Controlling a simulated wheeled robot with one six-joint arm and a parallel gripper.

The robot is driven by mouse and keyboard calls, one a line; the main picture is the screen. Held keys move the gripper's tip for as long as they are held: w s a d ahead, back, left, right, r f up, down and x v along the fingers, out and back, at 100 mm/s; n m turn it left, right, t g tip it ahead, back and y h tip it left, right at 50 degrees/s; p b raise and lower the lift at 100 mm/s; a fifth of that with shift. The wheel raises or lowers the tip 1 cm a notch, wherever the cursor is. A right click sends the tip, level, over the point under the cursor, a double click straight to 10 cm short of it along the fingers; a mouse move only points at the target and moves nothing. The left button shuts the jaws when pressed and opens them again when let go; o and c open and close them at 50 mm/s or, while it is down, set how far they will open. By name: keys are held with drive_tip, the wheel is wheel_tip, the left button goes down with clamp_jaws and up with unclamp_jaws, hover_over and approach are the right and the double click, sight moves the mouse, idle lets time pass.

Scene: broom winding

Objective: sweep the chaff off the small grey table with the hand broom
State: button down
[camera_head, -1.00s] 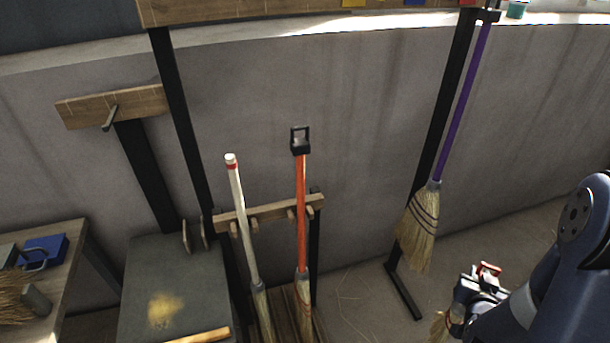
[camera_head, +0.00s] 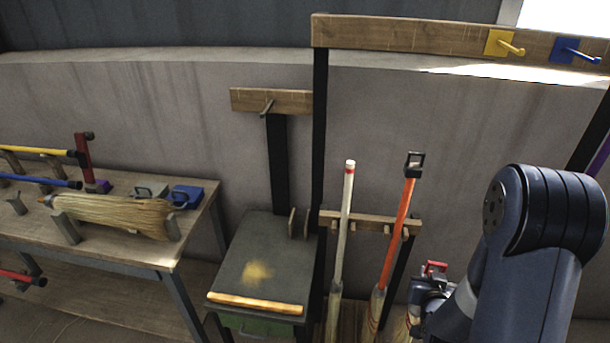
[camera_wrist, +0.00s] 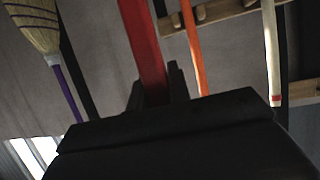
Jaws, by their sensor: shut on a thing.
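The small grey table (camera_head: 245,235) stands left of centre in the head view. A yellowish patch of chaff (camera_head: 257,272) lies on its top, near the middle. My gripper (camera_head: 432,284) is at the lower right, to the right of the table and apart from it. It is shut on the red handle of the hand broom (camera_wrist: 145,40), which fills the upper middle of the wrist view. The handle's red end (camera_head: 435,266) shows above the gripper in the head view. Some straw shows below the gripper, partly hidden by my arm.
A wooden strip (camera_head: 255,303) runs along the table's front edge. A rack (camera_head: 372,221) with a white-handled broom (camera_head: 345,225) and an orange-handled broom (camera_head: 398,230) stands between table and gripper. A workbench (camera_head: 115,245) with a bundle of straw (camera_head: 115,213) is at left.

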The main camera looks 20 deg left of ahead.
drive_tip(key=s+a+r+n+g+y, duration=0.1)
drive_tip(key=a+r+n+y, duration=0.2)
drive_tip(key=a, duration=0.9)
drive_tip(key=s+a+r+n+g+y, duration=0.2)
drive_tip(key=a+r+n+y, duration=0.2)
drive_tip(key=a, duration=0.8)
drive_tip(key=s+a+r+n+g+y, duration=0.1)
drive_tip(key=a+r+n+g+y, duration=0.1)
drive_tip(key=a+r, duration=0.5)
drive_tip(key=a+n+y, duration=0.1)
drive_tip(key=a, duration=0.5)
drive_tip(key=shift+s+y, duration=0.15)
drive_tip(key=shift+y, duration=0.25)
drive_tip(key=shift+d+r, duration=0.1)
